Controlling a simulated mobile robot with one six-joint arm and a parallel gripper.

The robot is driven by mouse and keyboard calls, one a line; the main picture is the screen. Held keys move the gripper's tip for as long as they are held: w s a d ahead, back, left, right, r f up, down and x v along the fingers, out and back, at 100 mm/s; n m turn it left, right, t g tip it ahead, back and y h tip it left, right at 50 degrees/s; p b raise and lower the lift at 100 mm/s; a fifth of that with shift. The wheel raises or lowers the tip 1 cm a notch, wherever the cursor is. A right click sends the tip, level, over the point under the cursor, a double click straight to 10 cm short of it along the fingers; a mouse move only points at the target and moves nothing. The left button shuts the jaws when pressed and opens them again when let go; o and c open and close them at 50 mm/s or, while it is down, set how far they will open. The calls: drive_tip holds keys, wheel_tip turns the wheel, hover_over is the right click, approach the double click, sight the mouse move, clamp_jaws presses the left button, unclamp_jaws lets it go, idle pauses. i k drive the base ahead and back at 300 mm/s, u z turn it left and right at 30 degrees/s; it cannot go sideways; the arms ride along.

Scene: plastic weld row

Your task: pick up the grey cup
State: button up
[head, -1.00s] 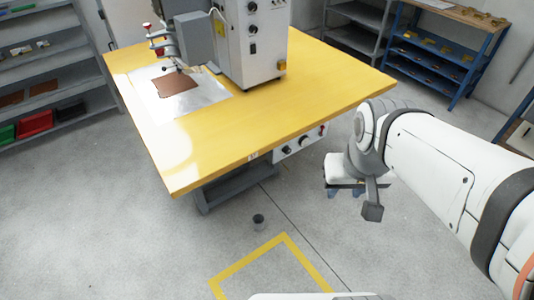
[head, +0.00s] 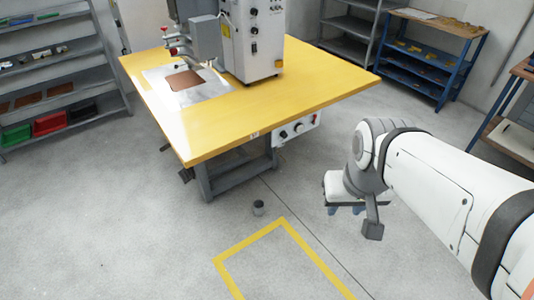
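The small grey cup (head: 258,208) stands upright on the concrete floor, in front of the yellow-topped table and just behind the yellow floor marking. My gripper (head: 345,209) hangs at the end of my arm, to the right of the cup and well apart from it in the picture. Only its bluish fingertips show below the white wrist part. The frame does not show clearly how far apart the fingers are, and no held object shows.
The yellow table (head: 300,95) with a welding machine (head: 252,40) stands behind the cup. Its grey leg frame (head: 235,180) is close to the cup. A yellow floor outline (head: 248,239) lies in front. Shelves (head: 50,75) stand left; a blue rack (head: 425,70) stands back right. Open floor surrounds the cup.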

sight(258, 205)
drive_tip(key=u, duration=0.15)
drive_tip(key=i, duration=0.9)
drive_tip(key=z, duration=0.05)
